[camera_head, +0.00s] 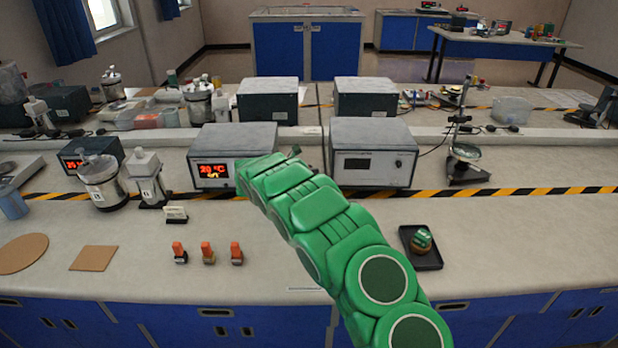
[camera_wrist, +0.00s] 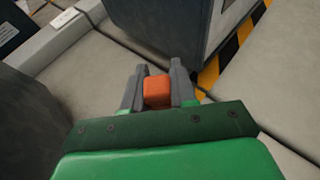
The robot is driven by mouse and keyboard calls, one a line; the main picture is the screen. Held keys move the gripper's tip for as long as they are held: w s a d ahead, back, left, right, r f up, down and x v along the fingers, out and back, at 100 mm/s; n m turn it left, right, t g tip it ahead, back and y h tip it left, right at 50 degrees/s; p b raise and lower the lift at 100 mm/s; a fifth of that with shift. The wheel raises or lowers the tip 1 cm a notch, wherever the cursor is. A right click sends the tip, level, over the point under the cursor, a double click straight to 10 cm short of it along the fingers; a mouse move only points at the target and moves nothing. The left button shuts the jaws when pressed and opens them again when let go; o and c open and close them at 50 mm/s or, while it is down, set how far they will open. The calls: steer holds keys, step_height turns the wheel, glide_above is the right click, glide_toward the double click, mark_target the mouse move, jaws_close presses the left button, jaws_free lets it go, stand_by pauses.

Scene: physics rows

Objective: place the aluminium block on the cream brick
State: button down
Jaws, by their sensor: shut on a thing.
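My gripper (camera_wrist: 158,72) is shut on an orange block (camera_wrist: 158,91), which shows between the two grey fingers in the wrist view. Only its orange face shows, so I cannot tell if it is the aluminium block. In the head view my green arm reaches over the bench and hides the held block. Small orange-topped blocks stand on the near bench: one with a dark base (camera_head: 180,253), one with a brownish base (camera_head: 208,253), one with a dark base (camera_head: 237,254). I cannot make out a cream brick in either view.
A black tray (camera_head: 434,262) holds a green-and-brown thing (camera_head: 421,241). A square tan mat (camera_head: 94,258) and a round mat (camera_head: 22,253) lie left. Bench right of the tray is clear.

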steer(key=shift+f, duration=1.35)
steer(key=shift+f, duration=0.1)
steer(key=c, duration=0.9)
jaws_free()
steer(key=shift+s+a+r, duration=0.1)
steer(key=shift+s+r, duration=0.05)
steer(key=shift+r, duration=0.05)
steer(key=v, duration=1.1)
steer(key=shift+s+a, duration=0.2)
steer(key=shift+s, duration=0.05)
steer(key=shift+r, duration=0.15)
